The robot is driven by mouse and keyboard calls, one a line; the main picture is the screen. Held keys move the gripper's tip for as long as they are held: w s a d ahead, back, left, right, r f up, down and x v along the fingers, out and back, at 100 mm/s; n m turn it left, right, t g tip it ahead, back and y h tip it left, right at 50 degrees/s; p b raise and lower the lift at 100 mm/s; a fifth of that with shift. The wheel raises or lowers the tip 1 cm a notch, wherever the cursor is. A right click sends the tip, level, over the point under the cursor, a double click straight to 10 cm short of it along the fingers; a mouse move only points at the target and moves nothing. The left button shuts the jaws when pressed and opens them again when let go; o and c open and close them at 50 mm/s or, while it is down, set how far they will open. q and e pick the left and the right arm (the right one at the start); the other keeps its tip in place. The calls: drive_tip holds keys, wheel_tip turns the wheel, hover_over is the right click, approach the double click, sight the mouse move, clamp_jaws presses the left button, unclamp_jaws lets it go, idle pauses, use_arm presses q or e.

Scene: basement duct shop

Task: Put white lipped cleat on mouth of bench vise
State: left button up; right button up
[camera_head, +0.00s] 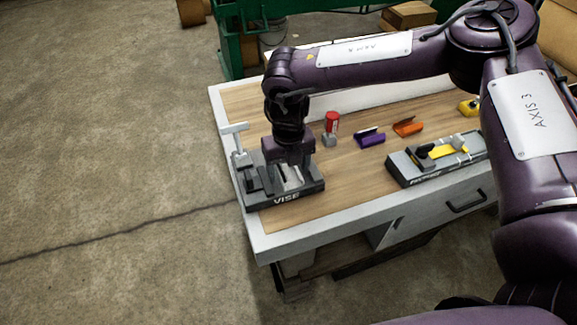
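The bench vise (288,197), grey and black with "VISE" on its front, sits at the near left corner of the bench. My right gripper (289,174) points down right over the vise mouth and hides much of it. A small pale piece (291,177) shows under the gripper at the mouth. It may be the white lipped cleat, but it is too small and covered to be sure, and whether the fingers hold it cannot be told. My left gripper is not in view.
A T-shaped handle (235,130) rises at the vise's left. The bench middle is clear.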

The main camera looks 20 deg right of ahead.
sight(289, 175)
drive_tip(key=shift+r, duration=0.55)
wheel_tip(289, 175, up, 11)
drive_tip(key=b, duration=0.1)
drive_tip(key=shift+r+b, duration=0.15)
drive_tip(key=shift+b, duration=0.2)
